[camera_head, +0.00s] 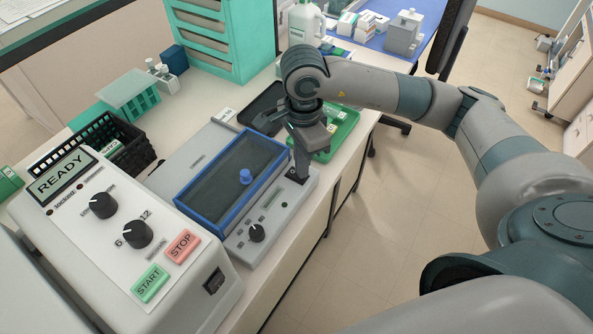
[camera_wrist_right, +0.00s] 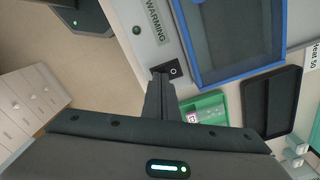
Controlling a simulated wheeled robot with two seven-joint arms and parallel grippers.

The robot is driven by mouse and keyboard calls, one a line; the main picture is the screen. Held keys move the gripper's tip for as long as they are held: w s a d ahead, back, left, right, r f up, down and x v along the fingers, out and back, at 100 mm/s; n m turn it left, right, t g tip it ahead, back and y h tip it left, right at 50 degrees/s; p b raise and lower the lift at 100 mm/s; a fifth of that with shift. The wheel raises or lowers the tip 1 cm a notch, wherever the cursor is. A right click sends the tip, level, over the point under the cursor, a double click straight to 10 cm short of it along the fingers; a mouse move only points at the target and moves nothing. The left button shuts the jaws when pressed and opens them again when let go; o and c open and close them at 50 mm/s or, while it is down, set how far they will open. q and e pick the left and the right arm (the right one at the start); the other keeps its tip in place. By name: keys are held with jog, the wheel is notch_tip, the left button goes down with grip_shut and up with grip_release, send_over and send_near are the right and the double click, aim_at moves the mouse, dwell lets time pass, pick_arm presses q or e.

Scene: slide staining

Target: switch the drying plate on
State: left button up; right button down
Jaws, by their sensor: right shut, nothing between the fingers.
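The drying plate (camera_head: 212,222) is a low grey unit with a blue-framed dark window, and a blue knob stands on the window. A black rocker switch (camera_wrist_right: 174,69) sits at the panel's right end in the head view. My right gripper (camera_head: 301,174) points down, shut and empty, with its tips at the switch. In the wrist view the fingertips (camera_wrist_right: 160,75) are right beside the switch and partly overlap it; I cannot tell whether they touch. My left gripper is not in view.
A white machine (camera_head: 190,296) with a READY display, two dials, and START and STOP buttons stands at the front left. A black basket (camera_head: 130,137), a teal rack (camera_head: 128,95) and a green tray (camera_head: 345,124) are on the bench. Open floor lies right of the bench edge.

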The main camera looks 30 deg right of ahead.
notch_tip(320, 180, up, 6)
jog(key=p, duration=0.2)
dwell(0.6)
dwell(0.5)
